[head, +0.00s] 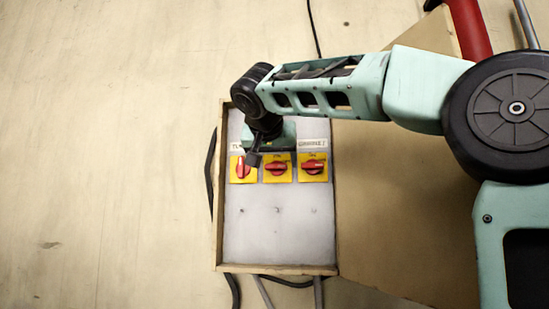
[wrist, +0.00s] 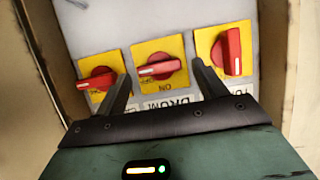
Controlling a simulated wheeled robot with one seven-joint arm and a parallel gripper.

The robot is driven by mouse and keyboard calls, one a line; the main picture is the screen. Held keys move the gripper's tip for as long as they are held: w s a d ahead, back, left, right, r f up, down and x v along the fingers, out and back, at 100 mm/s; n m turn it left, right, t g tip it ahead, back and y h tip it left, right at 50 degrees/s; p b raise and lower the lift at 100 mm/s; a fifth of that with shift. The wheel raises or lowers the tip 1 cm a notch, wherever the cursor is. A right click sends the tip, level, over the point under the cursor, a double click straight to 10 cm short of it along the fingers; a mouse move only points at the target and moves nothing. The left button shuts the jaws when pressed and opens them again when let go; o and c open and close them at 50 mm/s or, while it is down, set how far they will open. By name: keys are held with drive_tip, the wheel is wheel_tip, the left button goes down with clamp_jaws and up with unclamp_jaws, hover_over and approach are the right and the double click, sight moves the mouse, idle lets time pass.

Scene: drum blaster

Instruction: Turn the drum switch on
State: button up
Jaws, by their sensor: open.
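The drum switch is the middle of three, a red knob on a yellow plate (head: 277,170), also in the wrist view (wrist: 158,69). In the wrist view its knob lies roughly sideways, with "ON" and a "DRUM" label on its near side. My gripper (head: 270,156) is over the top of the switch row, partly hiding the labels. In the wrist view my gripper (wrist: 161,73) is open and empty, one finger on each side of the drum switch's plate. Its fingertips reach about level with the knob; I cannot tell whether they touch anything.
Similar switches sit on both sides: one with an upright knob (head: 243,168) and one with a sideways knob (head: 312,168). All are on a grey panel (head: 278,240) inside a raised wooden frame (head: 219,235). Cables run below and beside it. The lower panel is clear.

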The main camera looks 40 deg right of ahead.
drive_tip(key=c, duration=1)
drive_tip(key=n, duration=0.1)
drive_tip(key=n+g+b, duration=0.1)
drive_tip(key=n+h, duration=0.1)
drive_tip(key=shift+w+a+f+g, duration=0.1)
drive_tip(key=shift+w+a+g, duration=0.15)
drive_tip(key=shift+g, duration=0.15)
drive_tip(key=n+h, duration=0.1)
drive_tip(key=n+g+h+b, duration=0.1)
drive_tip(key=n, duration=0.1)
drive_tip(key=shift+w+a+f, duration=0.15)
drive_tip(key=shift+w+f, duration=0.05)
drive_tip(key=n, duration=0.1)
drive_tip(key=n+h+b, duration=0.1)
drive_tip(key=n, duration=0.1)
drive_tip(key=shift+w+a+f+n+g+h+b, duration=0.1)
drive_tip(key=shift+w+f+n+g+h+b, duration=0.05)
drive_tip(key=shift+f+n+g+h+b, duration=0.2)
drive_tip(key=n+h+b, duration=0.1)
drive_tip(key=n+h, duration=0.1)
drive_tip(key=n, duration=0.1)
drive_tip(key=shift+f+n, duration=0.15)
drive_tip(key=shift+n, duration=0.2)
drive_tip(key=o, duration=1)
